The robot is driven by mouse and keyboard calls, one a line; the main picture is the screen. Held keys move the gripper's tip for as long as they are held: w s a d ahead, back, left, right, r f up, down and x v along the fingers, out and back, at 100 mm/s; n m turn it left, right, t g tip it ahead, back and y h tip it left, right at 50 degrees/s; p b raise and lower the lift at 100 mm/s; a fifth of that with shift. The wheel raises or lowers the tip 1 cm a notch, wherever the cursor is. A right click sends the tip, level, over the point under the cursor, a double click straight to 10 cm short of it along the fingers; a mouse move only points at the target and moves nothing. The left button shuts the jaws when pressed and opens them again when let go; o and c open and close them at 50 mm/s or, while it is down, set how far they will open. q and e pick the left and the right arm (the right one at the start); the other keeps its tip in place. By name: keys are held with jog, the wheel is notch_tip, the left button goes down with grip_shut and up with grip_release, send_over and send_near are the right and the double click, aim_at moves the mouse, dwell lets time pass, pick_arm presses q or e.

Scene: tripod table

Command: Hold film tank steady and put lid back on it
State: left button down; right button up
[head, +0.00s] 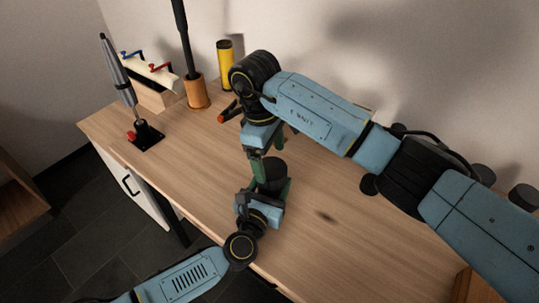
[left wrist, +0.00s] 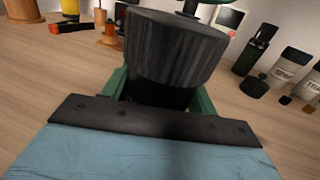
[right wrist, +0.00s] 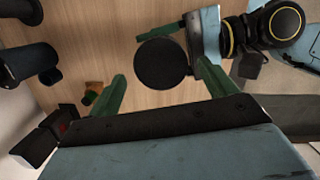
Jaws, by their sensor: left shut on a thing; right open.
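The black film tank (head: 272,185) stands upright on the table between the fingers of my left gripper (head: 266,196), which is shut on it. In the left wrist view, a wide, ribbed dark lid (left wrist: 176,45) sits on top of the narrower tank body (left wrist: 158,92). The lid looks level, but I cannot tell whether it is fully seated. In the right wrist view the lid shows as a round black disc (right wrist: 163,64). My right gripper (right wrist: 162,72) is open and empty, pointing down just above the lid.
A yellow cylinder (head: 225,63), an orange-brown holder (head: 196,92) and a pen-like tool on a black base (head: 149,137) stand at the back left. Bottles (left wrist: 291,70) stand beyond the tank. The table (head: 345,235) is clear to the right of the tank.

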jog(key=n, duration=0.4)
jog(key=shift+w+r, duration=0.1)
jog(key=shift+r, duration=0.2)
jog(key=n, duration=0.4)
jog(key=shift+r, duration=0.2)
jog(key=n, duration=0.3)
jog(key=shift+r+n+y, duration=0.25)
jog(key=shift+n+y, duration=0.05)
jog(key=shift+n, duration=0.1)
jog(key=n, duration=0.5)
jog(key=shift+d+r+n, duration=0.1)
jog(key=shift+r+n, duration=0.2)
jog(key=shift+n, duration=0.1)
jog(key=n, duration=0.3)
jog(key=shift+r+n+t, duration=0.2)
jog(key=shift+n+t, duration=0.1)
jog(key=shift+n, duration=0.1)
jog(key=n, duration=0.4)
jog(key=shift+r+y, duration=0.2)
jog(key=shift+y, duration=0.1)
jog(key=n, duration=0.3)
jog(key=shift+r, duration=0.2)
jog(key=n, duration=0.5)
jog(key=shift+s+d+r, duration=0.1)
jog(key=shift+s+r, duration=0.1)
